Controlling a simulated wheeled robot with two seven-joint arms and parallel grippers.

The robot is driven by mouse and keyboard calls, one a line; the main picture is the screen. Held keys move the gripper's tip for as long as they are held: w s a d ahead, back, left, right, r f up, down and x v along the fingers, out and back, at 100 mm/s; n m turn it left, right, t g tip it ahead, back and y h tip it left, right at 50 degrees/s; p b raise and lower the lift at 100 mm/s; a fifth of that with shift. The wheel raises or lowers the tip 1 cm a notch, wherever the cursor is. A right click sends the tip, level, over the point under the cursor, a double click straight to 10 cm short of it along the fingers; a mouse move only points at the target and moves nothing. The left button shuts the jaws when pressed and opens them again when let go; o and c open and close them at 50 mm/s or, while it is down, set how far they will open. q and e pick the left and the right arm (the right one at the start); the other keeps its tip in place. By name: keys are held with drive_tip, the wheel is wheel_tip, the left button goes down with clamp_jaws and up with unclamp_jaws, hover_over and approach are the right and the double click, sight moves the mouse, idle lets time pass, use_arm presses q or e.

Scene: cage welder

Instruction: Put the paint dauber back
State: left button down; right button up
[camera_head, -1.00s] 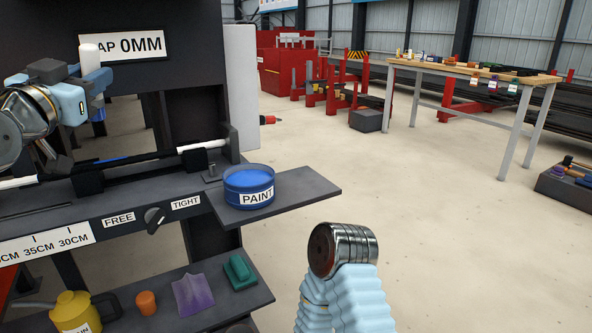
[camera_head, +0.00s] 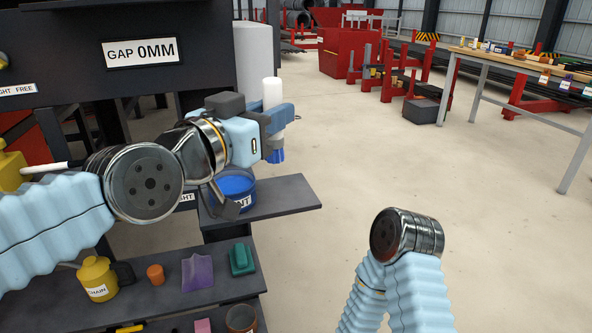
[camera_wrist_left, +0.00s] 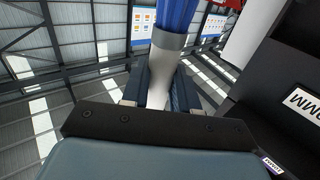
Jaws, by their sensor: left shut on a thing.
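The paint dauber has a white handle (camera_head: 272,92) and a blue bristle end (camera_head: 275,156). My left gripper (camera_head: 274,118) is shut on the dauber's handle and holds it nearly upright, bristles down. The bristles appear above and to the right of the blue paint tin (camera_head: 240,187), clear of it in the picture. The left wrist view shows the blue bristles (camera_wrist_left: 178,14), a grey collar and the white handle (camera_wrist_left: 160,72) between the fingers (camera_wrist_left: 160,92). My left wrist hides part of the tin. My right gripper is out of view.
The tin stands on a dark side shelf (camera_head: 285,196). A lower shelf holds a yellow can (camera_head: 97,279), an orange cup (camera_head: 155,274), a purple piece (camera_head: 197,271) and a green block (camera_head: 241,259). Open floor lies right. A wooden-topped table (camera_head: 500,57) stands behind.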

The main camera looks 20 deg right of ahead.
use_arm(q)
drive_tip(key=shift+w+d+f+b, duration=0.15)
drive_tip(key=shift+w+d+f, duration=0.65)
drive_tip(key=shift+w+f, duration=0.75)
drive_tip(key=shift+w+d+f+b, duration=0.2)
drive_tip(key=shift+w+d+f, duration=0.65)
drive_tip(key=shift+f, duration=1.15)
drive_tip(key=shift+w+d+f+b, duration=0.15)
drive_tip(key=shift+w+d+f, duration=0.55)
drive_tip(key=shift+w+f, duration=0.9)
drive_tip(key=shift+s+f, duration=0.2)
drive_tip(key=shift+s, duration=0.05)
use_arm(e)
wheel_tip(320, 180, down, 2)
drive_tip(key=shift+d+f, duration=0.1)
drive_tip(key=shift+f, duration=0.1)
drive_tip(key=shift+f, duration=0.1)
use_arm(q)
drive_tip(key=shift+f, duration=0.2)
drive_tip(key=c, duration=0.8)
unclamp_jaws()
drive_tip(key=shift+c, duration=0.2)
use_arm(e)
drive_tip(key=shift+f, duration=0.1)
use_arm(q)
drive_tip(key=shift+r, duration=0.1)
